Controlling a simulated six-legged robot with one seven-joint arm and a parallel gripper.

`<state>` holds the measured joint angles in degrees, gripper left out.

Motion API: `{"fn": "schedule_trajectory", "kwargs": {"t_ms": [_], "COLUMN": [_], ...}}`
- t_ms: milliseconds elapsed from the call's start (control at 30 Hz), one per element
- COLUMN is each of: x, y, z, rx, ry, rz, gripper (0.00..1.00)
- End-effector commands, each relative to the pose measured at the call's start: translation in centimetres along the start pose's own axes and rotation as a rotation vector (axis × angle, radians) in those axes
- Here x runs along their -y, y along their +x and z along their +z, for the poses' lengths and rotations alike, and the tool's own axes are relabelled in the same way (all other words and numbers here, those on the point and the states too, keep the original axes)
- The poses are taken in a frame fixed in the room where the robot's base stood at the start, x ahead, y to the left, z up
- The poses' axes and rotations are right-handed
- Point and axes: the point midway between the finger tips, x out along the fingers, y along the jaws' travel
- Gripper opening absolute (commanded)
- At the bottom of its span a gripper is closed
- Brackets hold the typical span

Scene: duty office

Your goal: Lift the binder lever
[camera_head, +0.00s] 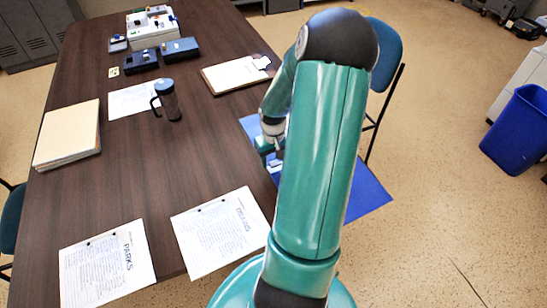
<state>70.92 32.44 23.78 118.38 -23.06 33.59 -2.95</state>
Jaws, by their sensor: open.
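A flat blue thing, which looks like an open binder (366,194), lies at the right edge of the table. My arm crosses in front of it and hides its middle. Its left part shows beside my wrist, and its right part shows beyond my upper arm. My gripper (273,160) is small in view, low over the binder's left-middle part, partly hidden behind my arm. It is open. I cannot make out the binder lever, nor whether my gripper touches it.
The dark table (200,130) holds two printed sheets in front, a paper stack (68,136), a mug (167,98), a clipboard (238,74) and several small boxes at the back. A blue chair (385,55) stands behind my arm. A blue bin (520,128) stands at right.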

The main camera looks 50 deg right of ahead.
Motion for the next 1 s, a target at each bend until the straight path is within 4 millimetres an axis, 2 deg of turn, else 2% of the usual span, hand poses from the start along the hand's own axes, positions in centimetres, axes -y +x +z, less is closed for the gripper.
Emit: {"fn": "schedule_trajectory", "kwargs": {"t_ms": [100,367,767,1000], "x": [0.0,0.0,-0.3,-1.3], "y": [0.0,-0.1,-0.6,-1.9], "z": [0.0,0.0,0.0,-0.1], "rx": [0.000,0.000,-0.001,-0.004], "ry": [0.000,0.000,0.003,0.007], "rz": [0.000,0.000,-0.042,-0.172], "gripper": [0.53,0.02,0.00,0.00]}}
